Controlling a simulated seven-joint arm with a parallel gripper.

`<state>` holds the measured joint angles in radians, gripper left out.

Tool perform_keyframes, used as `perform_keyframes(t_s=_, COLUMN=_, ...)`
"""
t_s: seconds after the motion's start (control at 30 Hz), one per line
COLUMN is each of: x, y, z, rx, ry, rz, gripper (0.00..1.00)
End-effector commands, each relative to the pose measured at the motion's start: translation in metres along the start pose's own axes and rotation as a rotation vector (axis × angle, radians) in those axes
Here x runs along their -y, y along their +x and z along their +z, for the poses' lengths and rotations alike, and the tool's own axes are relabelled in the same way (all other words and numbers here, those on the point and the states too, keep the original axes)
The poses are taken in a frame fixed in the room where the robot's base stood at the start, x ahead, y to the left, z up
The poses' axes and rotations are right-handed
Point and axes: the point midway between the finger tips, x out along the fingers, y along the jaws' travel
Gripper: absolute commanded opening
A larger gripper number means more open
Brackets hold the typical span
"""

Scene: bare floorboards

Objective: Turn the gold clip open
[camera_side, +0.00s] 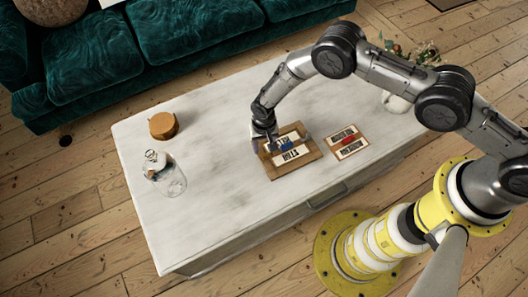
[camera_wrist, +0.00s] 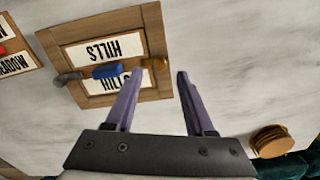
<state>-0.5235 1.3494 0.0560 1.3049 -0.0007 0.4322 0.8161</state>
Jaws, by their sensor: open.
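A wooden board (camera_wrist: 97,19) lies on the pale tabletop with white word cards on it, one reading HILLS; it also shows in the side view (camera_side: 307,161). The small gold clip (camera_wrist: 154,62) is at the board's right edge in the wrist view. A blue clip (camera_wrist: 106,71) sits across the middle and a grey clip (camera_wrist: 68,78) at the left edge. My gripper (camera_wrist: 160,71) is open, its purple fingers pointing at the board edge, with the gold clip near the left fingertip. I cannot tell whether they touch. In the side view, my gripper (camera_side: 264,142) hides the gold clip.
A second board with a red clip (camera_side: 348,139) lies beside the first. A round tan coaster stack (camera_side: 163,125) and a glass bottle (camera_side: 167,177) stand at the table's left. A plant in a white pot (camera_side: 396,102) is at the far right. The tabletop between is clear.

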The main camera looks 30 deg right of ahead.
Motion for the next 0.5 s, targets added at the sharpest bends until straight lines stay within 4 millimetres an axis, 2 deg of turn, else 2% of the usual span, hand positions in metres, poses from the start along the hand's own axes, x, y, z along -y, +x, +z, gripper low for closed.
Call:
perform_keyframes(t_s=0.03, x=0.0, y=0.01, z=0.0, rx=0.0, ry=0.0, rz=0.0, gripper=0.54)
perform_keyframes(t_s=0.2, x=0.0, y=0.033, z=0.0, rx=0.0, ry=0.0, rz=0.001, gripper=0.54)
perform_keyframes(t_s=0.5, x=0.001, y=0.047, z=-0.001, rx=-0.001, ry=0.0, rz=-0.001, gripper=0.54)
